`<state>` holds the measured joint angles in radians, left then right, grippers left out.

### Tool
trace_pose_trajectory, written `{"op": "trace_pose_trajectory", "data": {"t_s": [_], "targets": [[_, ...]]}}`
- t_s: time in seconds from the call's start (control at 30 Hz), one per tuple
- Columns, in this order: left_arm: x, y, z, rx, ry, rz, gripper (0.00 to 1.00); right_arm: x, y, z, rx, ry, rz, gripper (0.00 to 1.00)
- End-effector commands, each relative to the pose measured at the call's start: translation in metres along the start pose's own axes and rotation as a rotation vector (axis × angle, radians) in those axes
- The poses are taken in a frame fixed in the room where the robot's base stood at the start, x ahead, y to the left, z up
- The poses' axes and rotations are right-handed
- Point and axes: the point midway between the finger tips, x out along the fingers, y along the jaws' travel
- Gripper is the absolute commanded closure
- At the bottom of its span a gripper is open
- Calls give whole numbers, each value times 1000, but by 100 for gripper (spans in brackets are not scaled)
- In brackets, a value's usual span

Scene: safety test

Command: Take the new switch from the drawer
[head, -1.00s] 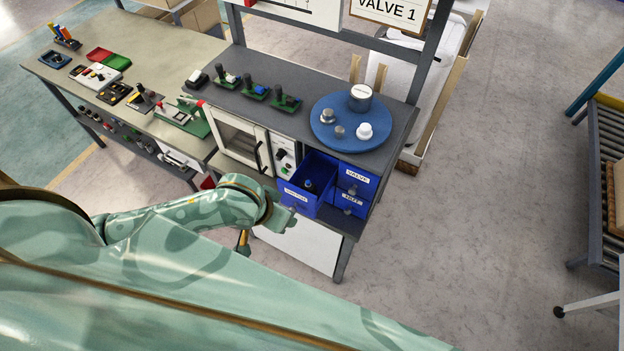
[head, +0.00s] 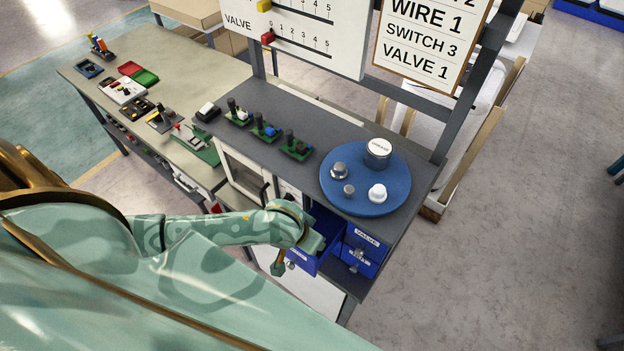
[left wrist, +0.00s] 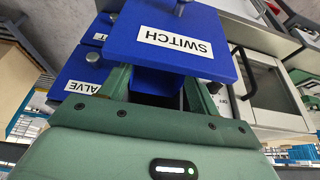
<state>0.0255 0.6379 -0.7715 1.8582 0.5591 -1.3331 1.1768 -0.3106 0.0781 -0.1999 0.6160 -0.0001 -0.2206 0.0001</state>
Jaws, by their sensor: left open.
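The blue drawer (head: 303,264) stands pulled out below the right end of the workbench. Its front, labelled SWITCH (left wrist: 172,40), fills the upper middle of the left wrist view, with the label upside down. My left gripper (head: 318,243) is over the open drawer, pointing into it. In the left wrist view its two green fingers (left wrist: 157,88) are apart, with the blue drawer behind them and nothing seen held. The new switch is not visible now; my gripper and the drawer front hide most of the drawer's inside. My right gripper is out of view.
A blue round tray (head: 345,206) with several knobs stands on the bench above. Several green switch boards (head: 266,130) line the bench top. A white cabinet (head: 243,178) is left of the drawer.

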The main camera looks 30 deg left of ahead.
Motion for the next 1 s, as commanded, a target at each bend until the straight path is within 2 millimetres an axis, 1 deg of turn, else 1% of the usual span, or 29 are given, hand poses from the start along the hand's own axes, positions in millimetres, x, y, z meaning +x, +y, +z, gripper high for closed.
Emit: {"op": "trace_pose_trajectory", "data": {"t_s": [0.03,0.27,0.4,0.5,0.6,0.77,0.8,0.87,0.9,0.97,1.0], "targets": [[8,0,0,0,0,-1,38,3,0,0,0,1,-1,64],[28,-2,-1,2,0,-2,38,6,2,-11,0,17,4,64],[52,-7,-3,0,0,-3,38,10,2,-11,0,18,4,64],[65,-6,-2,1,0,-1,38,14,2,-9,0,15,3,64],[70,-6,-2,2,1,0,38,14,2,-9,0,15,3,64],[70,-6,-2,2,1,0,38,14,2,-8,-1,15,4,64],[70,-6,-2,2,1,0,41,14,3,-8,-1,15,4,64],[69,-6,-2,2,1,0,58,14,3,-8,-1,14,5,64],[69,-6,-2,2,1,0,69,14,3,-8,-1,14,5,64],[69,-6,-2,2,1,0,85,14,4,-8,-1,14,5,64],[69,-6,-2,2,1,0,87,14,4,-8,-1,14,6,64]]}}
